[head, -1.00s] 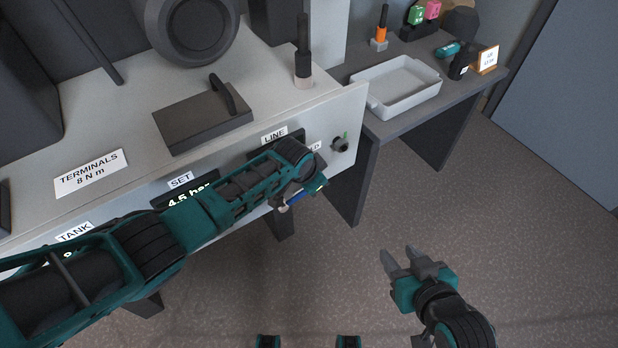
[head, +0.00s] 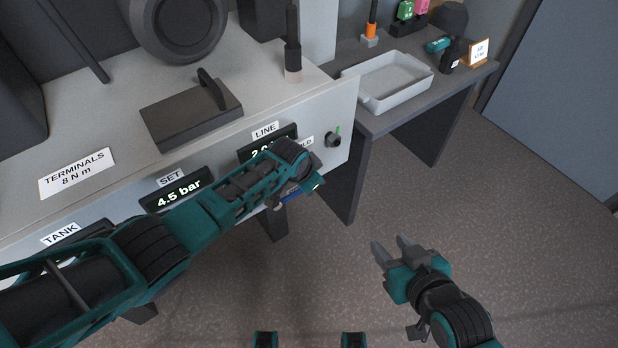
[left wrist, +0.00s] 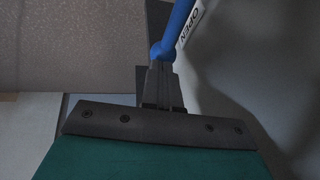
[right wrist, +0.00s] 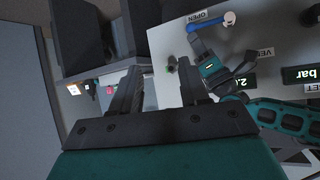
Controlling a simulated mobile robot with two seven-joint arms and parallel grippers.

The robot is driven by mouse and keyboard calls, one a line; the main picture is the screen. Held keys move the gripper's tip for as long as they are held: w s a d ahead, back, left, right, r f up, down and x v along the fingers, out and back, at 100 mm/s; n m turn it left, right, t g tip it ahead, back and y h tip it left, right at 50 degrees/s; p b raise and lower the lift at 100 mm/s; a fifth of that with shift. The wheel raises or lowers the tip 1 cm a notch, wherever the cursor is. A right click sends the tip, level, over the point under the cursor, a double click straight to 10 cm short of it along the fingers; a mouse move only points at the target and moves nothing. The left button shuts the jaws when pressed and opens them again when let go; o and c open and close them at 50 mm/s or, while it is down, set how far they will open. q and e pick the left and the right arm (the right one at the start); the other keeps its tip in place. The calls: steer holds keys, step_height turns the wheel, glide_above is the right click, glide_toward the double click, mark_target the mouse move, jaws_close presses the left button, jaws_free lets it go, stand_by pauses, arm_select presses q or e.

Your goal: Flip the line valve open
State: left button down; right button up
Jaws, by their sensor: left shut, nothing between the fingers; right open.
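The line valve's blue lever (left wrist: 175,28) shows in the left wrist view, beside an OPEN label (left wrist: 189,30). My left gripper (left wrist: 160,68) is shut with nothing between its fingers, and its tips are at the rounded end of the lever, seemingly touching it. In the right wrist view the lever (right wrist: 206,22) runs left from its pale pivot (right wrist: 230,18), along the OPEN label (right wrist: 197,16). In the head view my left arm hides most of the lever; a bit of blue (head: 290,196) shows. My right gripper (head: 392,250) is open and empty over the floor, away from the panel.
The bench front carries a SET display (head: 178,190) reading 4.5 bar, a LINE display partly covered by my left arm, and a small knob (head: 333,139) with a green mark. A grey tray (head: 398,102) sits on the side table. Floor around my right gripper is clear.

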arm_select(q)
steer(key=shift+d, duration=0.1)
steer(key=shift+r+p, duration=0.5)
steer(key=shift+p, duration=0.3)
steer(key=w+d+r+p+v, duration=0.1)
steer(key=d+p+v, duration=0.1)
steer(key=p+v, duration=0.5)
steer(key=shift+p+v, duration=0.4)
steer(key=shift+v, duration=2.45)
arm_select(e)
steer(key=s+d+r+h, duration=0.1)
steer(key=s+d+r, duration=0.1)
steer(key=r, duration=0.3)
steer(key=shift+s+d, duration=0.15)
steer(key=shift+d, duration=0.45)
arm_select(q)
steer(key=s+a+n+t, duration=0.6)
steer(key=s+a, duration=1)
steer(key=s, duration=0.3)
steer(key=shift+s+a+n, duration=0.3)
steer(key=shift+n, duration=0.6)
